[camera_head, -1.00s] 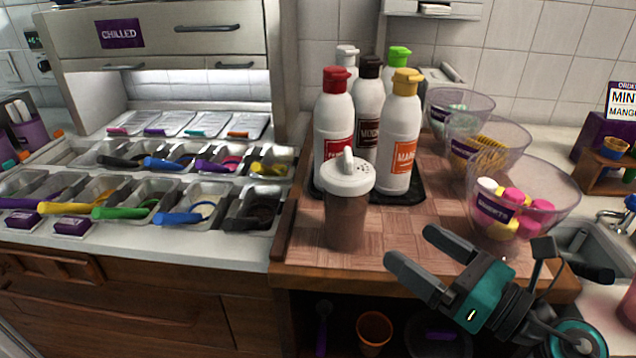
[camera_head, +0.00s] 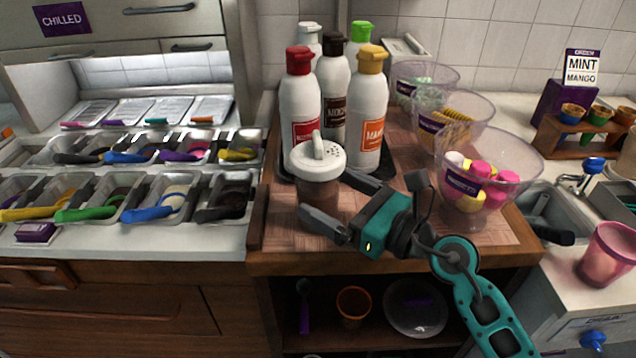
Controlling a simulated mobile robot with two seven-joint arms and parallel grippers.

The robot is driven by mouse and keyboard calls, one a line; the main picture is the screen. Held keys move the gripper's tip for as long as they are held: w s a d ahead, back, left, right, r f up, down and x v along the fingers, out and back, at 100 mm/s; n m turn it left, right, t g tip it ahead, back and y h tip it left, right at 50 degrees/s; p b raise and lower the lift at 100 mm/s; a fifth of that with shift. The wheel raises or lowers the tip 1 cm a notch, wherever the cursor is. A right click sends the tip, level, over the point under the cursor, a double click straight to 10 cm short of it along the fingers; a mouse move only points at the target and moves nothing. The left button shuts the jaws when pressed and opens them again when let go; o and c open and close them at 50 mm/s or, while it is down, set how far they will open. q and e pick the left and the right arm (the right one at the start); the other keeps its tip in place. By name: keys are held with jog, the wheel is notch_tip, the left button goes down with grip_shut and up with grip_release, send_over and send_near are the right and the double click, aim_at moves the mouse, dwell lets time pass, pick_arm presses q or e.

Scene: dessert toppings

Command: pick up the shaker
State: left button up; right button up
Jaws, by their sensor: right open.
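The shaker (camera_head: 319,178) has a white perforated lid with a raised handle and a clear body with brown contents. It stands upright on the wooden board, in front of the sauce bottles. My right gripper (camera_head: 326,197) is open at the shaker's right and front side. One finger is in front of the shaker's lower body and the other is to its right, by the bottles' tray. I cannot tell whether either finger touches it. The lower body is partly hidden by the near finger. My left gripper is not in view.
Sauce bottles with red (camera_head: 301,108), yellow (camera_head: 370,112) and other caps stand close behind the shaker. A clear bowl of marshmallows (camera_head: 512,158) is right of my gripper. Topping trays (camera_head: 180,186) fill the left counter. The wooden board (camera_head: 283,232) is bare at its front.

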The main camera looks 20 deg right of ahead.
jog(key=x, duration=0.4)
jog(key=shift+f, duration=0.2)
jog(key=c, duration=1.2)
